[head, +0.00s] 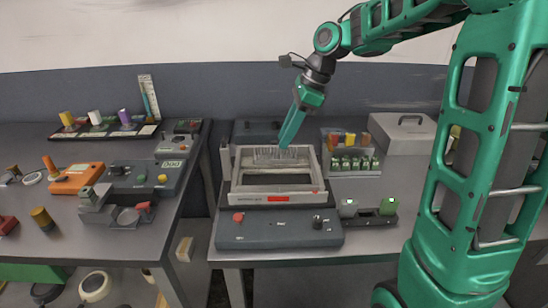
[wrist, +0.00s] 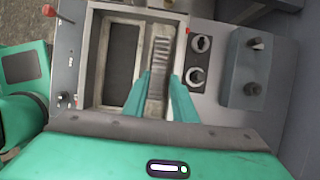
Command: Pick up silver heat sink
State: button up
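The silver heat sink (head: 270,155), with upright fins, lies along the back side of the pale open-topped frame of a test fixture (head: 236,191). In the wrist view the heat sink (wrist: 160,52) is a long ribbed bar beside the frame's dark opening. My gripper (head: 285,146) points down at the heat sink from above. In the wrist view my gripper's (wrist: 159,76) two teal fingers are apart, one on each side of the heat sink. Whether the fingertips touch it is hard to tell.
The fixture has a grey control base (head: 270,235) in front. To its right are a rack of small green and coloured parts (head: 352,160), a grey case (head: 402,135) and a small block with a green knob (head: 387,206). Another cluttered table (head: 70,235) stands left, across a gap.

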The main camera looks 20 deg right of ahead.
aim_at(277, 150)
jog(key=x, duration=0.5)
jog(key=shift+s+a+r, duration=0.1)
jog(key=shift+c, duration=0.6)
grip_shut()
jog(key=shift+r, duration=0.15)
